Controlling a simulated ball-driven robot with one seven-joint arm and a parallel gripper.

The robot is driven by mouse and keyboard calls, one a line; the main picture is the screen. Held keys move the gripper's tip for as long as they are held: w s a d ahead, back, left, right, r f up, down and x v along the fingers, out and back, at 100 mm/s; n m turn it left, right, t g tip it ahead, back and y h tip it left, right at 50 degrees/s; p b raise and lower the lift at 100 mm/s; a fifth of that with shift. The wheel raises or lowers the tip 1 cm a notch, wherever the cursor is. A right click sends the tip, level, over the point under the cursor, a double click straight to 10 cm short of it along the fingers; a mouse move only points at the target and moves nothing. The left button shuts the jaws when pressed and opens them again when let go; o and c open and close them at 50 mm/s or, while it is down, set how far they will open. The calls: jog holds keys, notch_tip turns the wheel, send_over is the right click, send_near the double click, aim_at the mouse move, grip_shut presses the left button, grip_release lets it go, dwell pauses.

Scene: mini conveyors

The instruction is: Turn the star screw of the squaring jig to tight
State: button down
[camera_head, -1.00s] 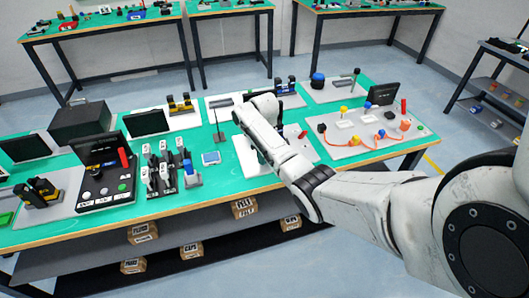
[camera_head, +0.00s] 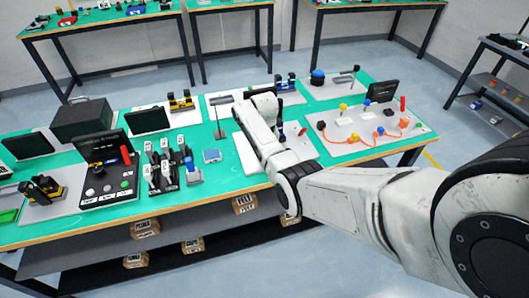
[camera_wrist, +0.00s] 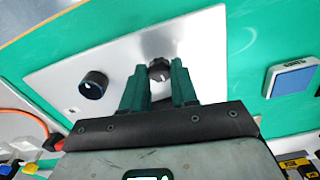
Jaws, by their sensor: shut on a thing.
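In the wrist view, a black ridged knob (camera_wrist: 159,70), which I take to be the star screw, stands on a pale plate (camera_wrist: 60,75). My gripper (camera_wrist: 158,78) has green fingers on both sides of this knob and is shut on it. Its lower part is hidden between the fingers. A second round dark knob with a blue tint (camera_wrist: 93,85) stands apart on the same plate, left of the fingers. In the head view my arm covers the gripper and the screw; only part of the plate (camera_head: 250,155) shows beside the arm.
A blue-topped pad (camera_wrist: 293,80) lies right of the plate in the wrist view. In the head view, a board with orange cable (camera_head: 375,133) is to the right, and a row of upright clamps (camera_head: 160,165) and a black console (camera_head: 105,180) are to the left.

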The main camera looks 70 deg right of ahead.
jog(key=shift+r+m, duration=0.1)
jog(key=shift+m, duration=0.3)
jog(key=c, duration=0.9)
grip_release()
jog(key=shift+o, duration=0.2)
notch_tip(320, 180, up, 11)
jog(key=shift+b, duration=0.3)
